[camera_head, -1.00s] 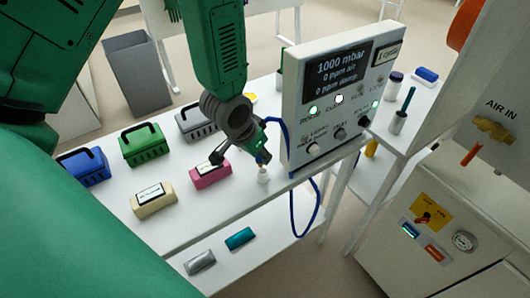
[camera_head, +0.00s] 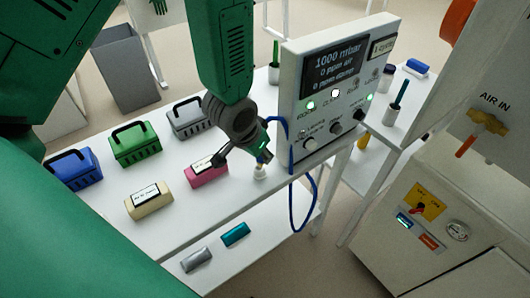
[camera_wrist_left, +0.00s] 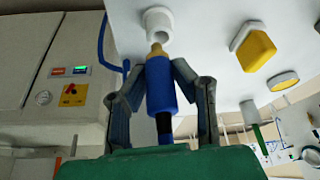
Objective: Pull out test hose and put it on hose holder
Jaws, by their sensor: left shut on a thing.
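My left gripper (camera_head: 264,154) is shut on the blue end piece of the test hose (camera_wrist_left: 161,90), with one finger on each side of it in the wrist view. The piece has a brass tip, which points at the white hose holder (camera_wrist_left: 158,22). Tip and holder look very close; I cannot tell whether the tip is inside. In the head view the small white holder (camera_head: 260,173) stands on the table right under the gripper. The blue hose (camera_head: 292,205) loops over the table edge beside the panel. My right gripper is not in view.
The white display panel (camera_head: 335,85) stands close to the right of the gripper. A pink block (camera_head: 207,175) lies just left, with a beige block (camera_head: 149,201) and green (camera_head: 135,146), blue and grey baskets farther left. The table's front edge is near the holder.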

